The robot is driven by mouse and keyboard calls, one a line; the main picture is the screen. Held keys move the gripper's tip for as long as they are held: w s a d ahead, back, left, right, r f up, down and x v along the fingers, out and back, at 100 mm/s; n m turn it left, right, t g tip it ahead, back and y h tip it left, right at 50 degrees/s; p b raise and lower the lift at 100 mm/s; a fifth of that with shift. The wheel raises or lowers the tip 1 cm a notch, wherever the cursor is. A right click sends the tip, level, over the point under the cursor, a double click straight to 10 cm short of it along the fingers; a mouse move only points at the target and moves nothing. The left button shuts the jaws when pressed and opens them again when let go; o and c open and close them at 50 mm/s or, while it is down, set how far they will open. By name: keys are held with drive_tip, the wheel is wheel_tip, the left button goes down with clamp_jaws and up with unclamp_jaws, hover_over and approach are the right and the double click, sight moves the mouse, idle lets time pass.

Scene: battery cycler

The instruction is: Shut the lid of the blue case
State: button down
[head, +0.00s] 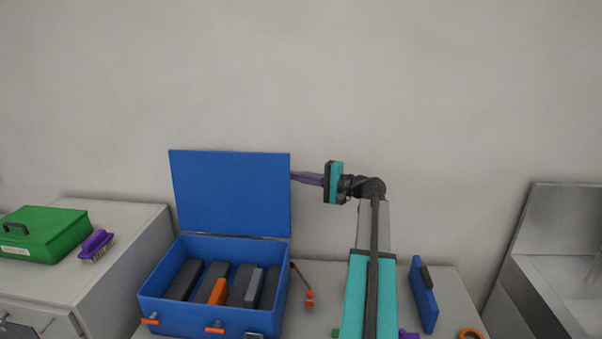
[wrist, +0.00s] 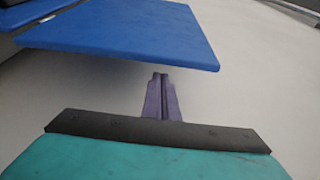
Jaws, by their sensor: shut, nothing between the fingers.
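The blue case (head: 190,317) stands on the bench with its lid (head: 231,193) raised, nearly upright. Several dark battery blocks and one orange block (head: 218,291) lie inside it. Two orange latches (head: 214,329) show on its front. My gripper (head: 296,176) is shut and empty, at the right edge of the lid in the head view, pointing left. In the wrist view the purple fingers (wrist: 160,80) are together, and the lid (wrist: 130,32) lies just beyond their tips. I cannot tell whether the tips touch the lid or pass behind it.
A green case (head: 45,236) and a purple brush (head: 96,243) sit on the left cabinet. An orange-ended tool (head: 309,299), a blue tablet-like object (head: 424,295) and an orange ring (head: 470,334) lie right of the case. A metal sink (head: 560,278) stands far right; a wall is behind.

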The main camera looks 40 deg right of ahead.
drive_tip(key=shift+s+a, duration=0.45)
drive_tip(key=shift+a, duration=0.1)
drive_tip(key=shift+s, duration=0.15)
